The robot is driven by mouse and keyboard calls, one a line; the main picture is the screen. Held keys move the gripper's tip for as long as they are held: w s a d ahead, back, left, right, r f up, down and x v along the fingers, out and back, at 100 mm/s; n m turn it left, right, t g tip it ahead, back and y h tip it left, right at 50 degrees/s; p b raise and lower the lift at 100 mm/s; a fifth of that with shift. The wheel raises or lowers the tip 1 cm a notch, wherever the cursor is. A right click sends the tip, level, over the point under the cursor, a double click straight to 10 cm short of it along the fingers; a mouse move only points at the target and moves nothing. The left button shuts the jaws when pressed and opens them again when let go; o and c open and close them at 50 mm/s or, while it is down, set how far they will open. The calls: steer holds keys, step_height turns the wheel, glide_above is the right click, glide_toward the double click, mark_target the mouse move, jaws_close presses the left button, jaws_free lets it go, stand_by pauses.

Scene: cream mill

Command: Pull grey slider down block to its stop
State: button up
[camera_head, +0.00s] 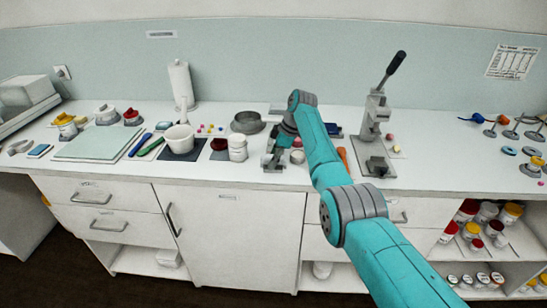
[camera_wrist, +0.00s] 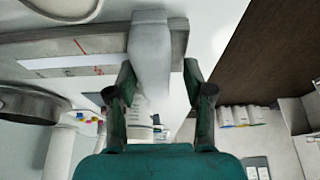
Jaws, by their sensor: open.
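The grey slider (camera_wrist: 150,50) sits across a long grey block (camera_wrist: 95,36) in the wrist view. The block has a pale strip with red marks along its side. My gripper (camera_wrist: 158,72) is open, with one dark finger on each side of the slider. The left fingertip is close to the slider, and the right one has a visible gap. I cannot tell whether the left finger touches. In the head view my gripper (camera_head: 270,157) is low at the bench's front edge, and my arm hides much of the block and the slider.
A grey pan (camera_head: 247,122) and a white jar (camera_head: 238,148) stand left of my gripper. A lever press (camera_head: 374,125) stands to the right, with an orange-handled tool (camera_head: 343,157) nearer. The bench's front edge is close below.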

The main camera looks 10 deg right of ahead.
steer(key=shift+r, duration=0.1)
steer(key=v, duration=1.1)
steer(key=shift+d+r, duration=0.25)
steer(key=shift+r, duration=0.1)
steer(key=shift+s, duration=0.15)
